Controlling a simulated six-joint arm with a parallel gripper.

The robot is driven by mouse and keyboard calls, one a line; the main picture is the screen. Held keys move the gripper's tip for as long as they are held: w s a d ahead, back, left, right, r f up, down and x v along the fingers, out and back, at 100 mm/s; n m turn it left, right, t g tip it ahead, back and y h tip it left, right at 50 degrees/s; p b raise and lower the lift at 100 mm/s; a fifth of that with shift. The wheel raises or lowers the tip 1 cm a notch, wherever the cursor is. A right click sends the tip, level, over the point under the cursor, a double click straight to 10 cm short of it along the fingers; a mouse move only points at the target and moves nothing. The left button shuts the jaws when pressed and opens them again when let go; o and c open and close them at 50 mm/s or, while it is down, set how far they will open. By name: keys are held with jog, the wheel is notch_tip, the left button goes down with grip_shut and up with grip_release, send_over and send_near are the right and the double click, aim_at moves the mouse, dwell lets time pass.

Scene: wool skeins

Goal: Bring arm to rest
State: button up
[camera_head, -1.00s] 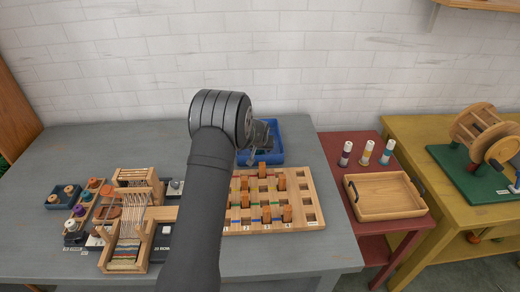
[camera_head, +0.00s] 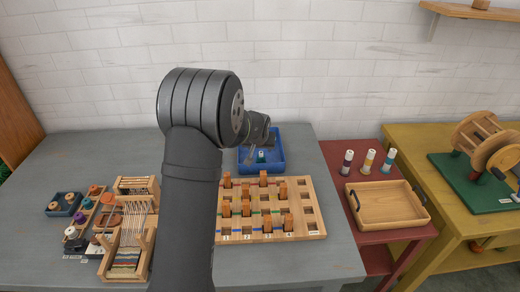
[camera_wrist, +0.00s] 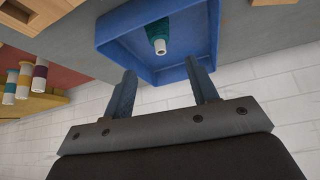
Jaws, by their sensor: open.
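My gripper (camera_wrist: 163,88) is open and empty in the wrist view, its two fingers apart in front of the blue tray (camera_wrist: 117,57). In the head view the gripper is partly hidden by my own arm, near the tray's left side. The blue tray (camera_head: 279,162) stands at the back right of the grey table. A teal and white skein (camera_head: 261,157) is in the tray, and it also shows in the wrist view (camera_wrist: 158,35), apart from the fingers.
A wooden pegboard (camera_head: 307,213) with several orange pegs and a small loom (camera_head: 128,240) are on the grey table (camera_head: 60,150). On the red table are several skeins (camera_head: 368,162) and a wooden tray (camera_head: 385,204). A winder (camera_head: 484,140) stands on the yellow table. A white brick wall closes the back.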

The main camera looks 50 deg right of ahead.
aim_at(261, 156)
jog(key=shift+f, duration=0.15)
jog(key=x, duration=1.2)
dwell(0.4)
